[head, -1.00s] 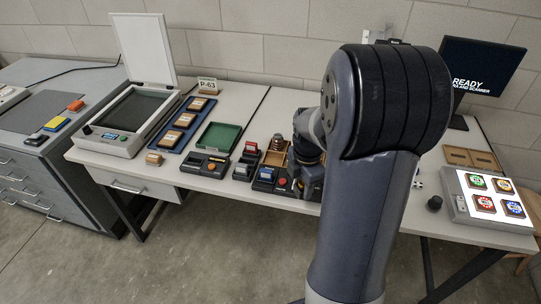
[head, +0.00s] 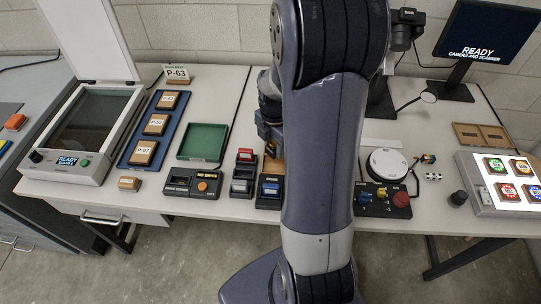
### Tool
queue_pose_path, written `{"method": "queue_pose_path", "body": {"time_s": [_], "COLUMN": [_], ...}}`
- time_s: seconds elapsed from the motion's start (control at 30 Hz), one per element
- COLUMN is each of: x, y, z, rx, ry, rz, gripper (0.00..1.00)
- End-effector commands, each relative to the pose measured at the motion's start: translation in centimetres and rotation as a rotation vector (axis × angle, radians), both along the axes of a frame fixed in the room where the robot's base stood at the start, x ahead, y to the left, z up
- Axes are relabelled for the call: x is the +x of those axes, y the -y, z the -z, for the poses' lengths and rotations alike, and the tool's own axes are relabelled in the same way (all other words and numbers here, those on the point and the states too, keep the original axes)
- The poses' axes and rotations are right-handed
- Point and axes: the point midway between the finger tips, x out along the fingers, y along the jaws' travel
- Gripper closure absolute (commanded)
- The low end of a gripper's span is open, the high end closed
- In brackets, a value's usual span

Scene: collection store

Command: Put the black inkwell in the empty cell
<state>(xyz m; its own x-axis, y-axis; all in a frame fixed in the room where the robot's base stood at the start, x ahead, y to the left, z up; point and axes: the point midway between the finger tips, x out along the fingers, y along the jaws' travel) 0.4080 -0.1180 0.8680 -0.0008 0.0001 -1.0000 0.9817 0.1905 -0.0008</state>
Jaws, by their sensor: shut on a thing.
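My gripper (head: 269,134) points down behind my arm over the middle of the table. Its jaws are shut, but the thing between them is too small and hidden to make out. Below it, a strip of a wooden tray (head: 272,166) shows; my arm covers the rest, so its cells cannot be seen. A small dark cylinder (head: 458,198) stands on the table at the right, left of the light box; I cannot tell whether it is the inkwell.
A blue tray (head: 131,152) holds labelled blocks beside a scanner (head: 88,128). A green tray (head: 203,141) is empty. Small black devices (head: 191,183) line the front edge. A white round plate (head: 387,163) and a knob panel (head: 384,200) stand right of my arm; a lit box (head: 505,180) is far right.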

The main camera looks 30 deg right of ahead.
Motion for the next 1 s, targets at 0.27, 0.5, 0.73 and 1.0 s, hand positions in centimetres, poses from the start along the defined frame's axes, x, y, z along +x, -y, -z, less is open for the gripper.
{"method": "queue_pose_path", "body": {"time_s": [0.27, 0.5, 0.73, 1.0], "x": [0.0, 0.0, 0.0, 0.0], "y": [0.0, 0.0, 0.0, 0.0], "z": [3.4, 6.3, 6.5, 6.8], "rx": [0.001, 0.001, -0.001, -0.001], "ry": [-0.002, -0.001, 0.001, 0.001], "rz": [0.000, 0.000, 0.000, 0.000], "gripper": [0.89, 0.89, 0.89, 0.58]}}
